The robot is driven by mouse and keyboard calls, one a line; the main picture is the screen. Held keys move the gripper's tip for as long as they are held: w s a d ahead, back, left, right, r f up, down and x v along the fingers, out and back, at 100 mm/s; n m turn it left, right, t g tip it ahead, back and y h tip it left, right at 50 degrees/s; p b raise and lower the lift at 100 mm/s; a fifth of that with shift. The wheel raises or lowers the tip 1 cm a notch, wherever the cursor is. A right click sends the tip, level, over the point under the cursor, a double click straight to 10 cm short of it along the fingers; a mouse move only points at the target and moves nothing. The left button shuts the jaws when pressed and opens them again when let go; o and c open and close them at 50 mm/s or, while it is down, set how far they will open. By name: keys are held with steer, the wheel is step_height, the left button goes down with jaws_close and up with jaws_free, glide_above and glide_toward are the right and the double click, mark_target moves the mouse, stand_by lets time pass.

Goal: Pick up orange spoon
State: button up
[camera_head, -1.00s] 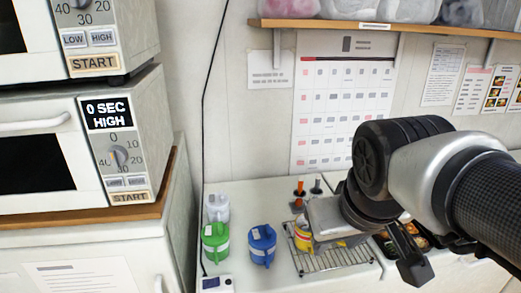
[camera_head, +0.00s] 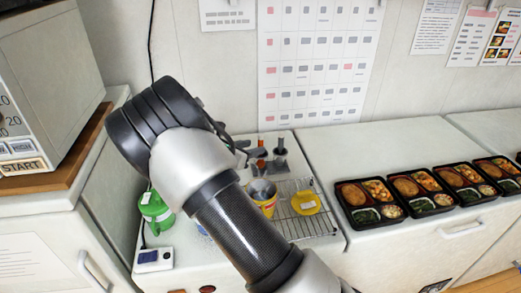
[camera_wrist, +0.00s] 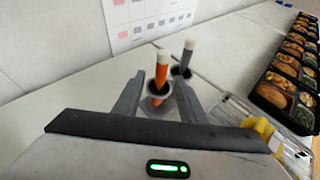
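The orange spoon (camera_wrist: 161,72) stands upright with a white tip and a dark ring lower down, in a grey holder (camera_wrist: 157,104). In the head view the orange spoon (camera_head: 262,142) shows at the back of the counter. A grey spoon (camera_wrist: 186,60) stands just behind and right of it; it also shows in the head view (camera_head: 280,146). My gripper (camera_wrist: 160,92) is open, its fingers to the left and right of the orange spoon. I see a gap on each side and cannot tell of any contact. The spoon's lower end is hidden.
A yellow cup (camera_head: 264,207) and yellow lid (camera_head: 306,203) are on a wire rack (camera_head: 318,222). A green jar (camera_head: 155,212) and a white scale-like device (camera_head: 153,260) stand left. Several bento trays (camera_head: 344,207) line the right counter. The counter (camera_head: 325,148) between is clear.

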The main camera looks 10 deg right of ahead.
steer(key=shift+n, duration=0.3)
steer(key=x, duration=0.9)
steer(key=shift+w+d+r+p, duration=0.15)
steer(key=shift+d+r+p, duration=0.1)
steer(key=shift+r+p, duration=0.1)
jaws_close()
